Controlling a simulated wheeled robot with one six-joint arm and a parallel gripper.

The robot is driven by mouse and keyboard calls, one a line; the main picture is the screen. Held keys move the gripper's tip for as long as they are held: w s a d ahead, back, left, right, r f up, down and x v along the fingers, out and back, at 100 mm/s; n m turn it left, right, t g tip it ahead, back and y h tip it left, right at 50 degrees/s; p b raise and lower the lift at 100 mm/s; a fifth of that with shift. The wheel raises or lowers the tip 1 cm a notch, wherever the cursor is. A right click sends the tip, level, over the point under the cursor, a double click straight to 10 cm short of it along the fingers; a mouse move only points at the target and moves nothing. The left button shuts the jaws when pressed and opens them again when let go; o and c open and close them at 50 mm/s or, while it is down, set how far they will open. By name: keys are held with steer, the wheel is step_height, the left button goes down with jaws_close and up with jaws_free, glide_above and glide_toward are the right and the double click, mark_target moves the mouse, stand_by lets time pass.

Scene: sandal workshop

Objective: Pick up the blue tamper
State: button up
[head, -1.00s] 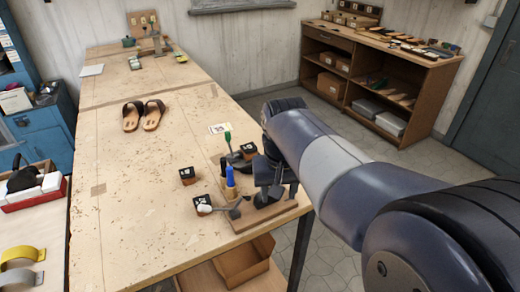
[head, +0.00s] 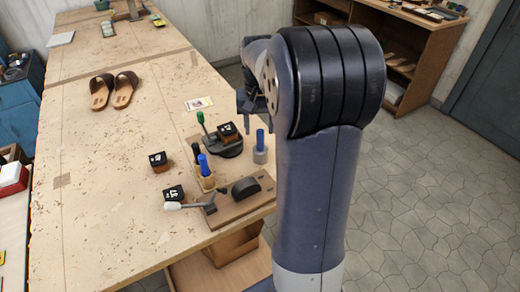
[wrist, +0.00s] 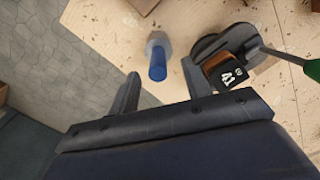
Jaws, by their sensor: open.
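The blue tamper (head: 260,147), a blue handle on a grey cylindrical foot, stands upright on the table near its right edge. It also shows in the wrist view (wrist: 157,66), ahead of and roughly between the fingertips. My gripper (wrist: 160,74) is open and empty, with its two fingers apart on either side of the tamper in the picture. In the head view my gripper (head: 252,103) is above and behind the tamper, partly hidden by my arm. I see no contact between them.
Right beside the tamper is a round black stand with a dark numbered block (head: 227,131) and a green-handled tool (head: 203,122). A wooden board (head: 240,207) lies at the table edge. Sandals (head: 114,90) lie farther back.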

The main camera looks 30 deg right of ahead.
mark_target(260, 146)
steer(key=f, duration=0.3)
steer(key=f+p, duration=0.1)
steer(key=f, duration=0.1)
steer(key=shift+d, duration=0.25)
steer(key=shift+c, duration=0.3)
steer(key=shift+w, duration=0.1)
jaws_close()
